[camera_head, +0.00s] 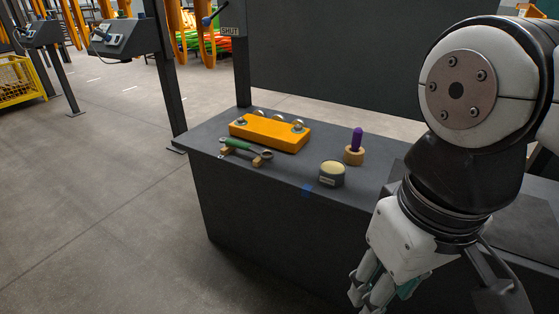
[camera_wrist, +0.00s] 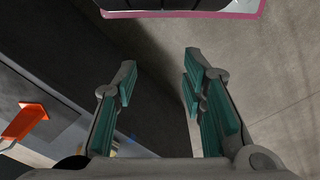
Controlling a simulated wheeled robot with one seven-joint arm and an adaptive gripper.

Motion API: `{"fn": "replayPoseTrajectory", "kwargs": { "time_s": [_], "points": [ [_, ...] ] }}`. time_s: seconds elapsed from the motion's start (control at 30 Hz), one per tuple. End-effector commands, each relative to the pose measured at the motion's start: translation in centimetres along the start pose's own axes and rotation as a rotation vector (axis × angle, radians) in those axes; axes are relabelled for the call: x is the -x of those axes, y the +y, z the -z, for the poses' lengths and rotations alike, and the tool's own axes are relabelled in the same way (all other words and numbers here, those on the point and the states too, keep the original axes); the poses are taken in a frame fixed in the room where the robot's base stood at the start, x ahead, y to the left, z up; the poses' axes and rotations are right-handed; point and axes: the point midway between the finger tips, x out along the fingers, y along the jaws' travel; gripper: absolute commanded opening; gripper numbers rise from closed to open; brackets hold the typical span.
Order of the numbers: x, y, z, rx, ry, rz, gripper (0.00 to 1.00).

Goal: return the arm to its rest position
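My arm hangs on the right of the head view, in front of the dark workbench (camera_head: 270,220). My gripper (camera_head: 372,290) points down at the lower edge of that view, below the bench top. In the wrist view my gripper (camera_wrist: 160,75) is open, with its two teal-padded fingers apart. Nothing is between the fingers, and the grey floor and a dark surface show beyond them.
On the bench stand an orange block (camera_head: 270,133) with shiny round pieces, a green-handled wrench (camera_head: 245,148) on wooden rests, a round tin (camera_head: 332,174), and a purple peg (camera_head: 357,140) in a wooden base (camera_head: 354,156). Floor (camera_head: 100,220) left of the bench is clear.

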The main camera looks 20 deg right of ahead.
Motion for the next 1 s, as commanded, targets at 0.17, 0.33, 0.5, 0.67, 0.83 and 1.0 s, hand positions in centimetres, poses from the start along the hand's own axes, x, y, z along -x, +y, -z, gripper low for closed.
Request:
{"fn": "replayPoseTrajectory", "kwargs": {
  "time_s": [0.17, 0.33, 0.5, 0.67, 0.83, 1.0],
  "points": [
    [0.0, 0.0, 0.0, 0.0, -0.001, -0.001, 0.38],
    [0.0, 0.0, 0.0, 0.001, -0.001, -0.001, 0.38],
    [0.0, 0.1, 0.0, 0.001, -0.001, -0.002, 0.38],
    [1.5, 0.1, 0.2, 0.001, 0.011, -0.002, 0.38],
    [3.9, 0.1, 0.7, 0.002, 0.044, -0.002, 0.38],
    [7.0, 0.1, 1.1, 0.003, 0.083, -0.002, 0.38]
  ]
}}
